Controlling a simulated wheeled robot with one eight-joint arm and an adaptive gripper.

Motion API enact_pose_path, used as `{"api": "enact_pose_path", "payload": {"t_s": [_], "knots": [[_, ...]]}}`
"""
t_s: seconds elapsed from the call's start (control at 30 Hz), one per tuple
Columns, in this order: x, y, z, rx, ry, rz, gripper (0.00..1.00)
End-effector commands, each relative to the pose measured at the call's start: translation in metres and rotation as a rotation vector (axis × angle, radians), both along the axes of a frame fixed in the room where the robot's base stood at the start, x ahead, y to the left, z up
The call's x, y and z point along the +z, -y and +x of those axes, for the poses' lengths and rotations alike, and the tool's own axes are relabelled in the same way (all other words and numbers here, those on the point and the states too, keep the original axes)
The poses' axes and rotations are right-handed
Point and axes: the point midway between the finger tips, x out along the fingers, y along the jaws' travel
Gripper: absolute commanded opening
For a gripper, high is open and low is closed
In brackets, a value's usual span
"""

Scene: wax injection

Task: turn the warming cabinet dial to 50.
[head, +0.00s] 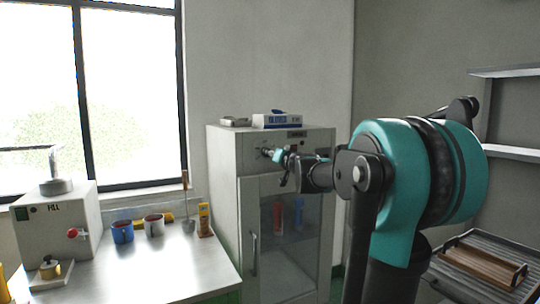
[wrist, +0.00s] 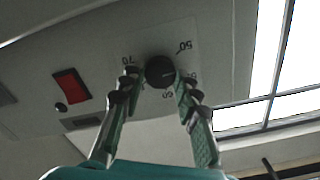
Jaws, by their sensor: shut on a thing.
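The warming cabinet (head: 223,190) is a tall grey box with a glass door, standing in the middle of the head view. Its dial (wrist: 160,71) is a round black knob on the upper panel, with numbers around it in the wrist view. A 50 reads at the upper right of the dial and a 70 at the left; other marks are partly covered. I cannot tell where the dial's pointer stands. My gripper (wrist: 155,80) is shut on the dial, one finger on each side. In the head view my gripper (head: 275,155) meets the panel and hides the dial.
A red switch (wrist: 71,86) sits on the panel near the left finger. The door handle (head: 254,255) runs down the cabinet front. A blue-and-white box (head: 277,121) lies on top. A bench (head: 175,266) with cups and a wax pot machine (head: 58,225) stands at left.

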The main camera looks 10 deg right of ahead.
Motion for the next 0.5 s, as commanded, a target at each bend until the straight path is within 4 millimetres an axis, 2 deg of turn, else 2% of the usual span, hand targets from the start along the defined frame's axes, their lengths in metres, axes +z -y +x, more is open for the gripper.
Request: {"api": "enact_pose_path", "payload": {"t_s": [0.2,0.5], "knots": [[-0.0013,-0.0008,-0.0012,0.001,0.059,-0.183,0.03],[-0.0013,-0.0010,-0.0013,0.001,0.118,-0.366,0.03]]}}
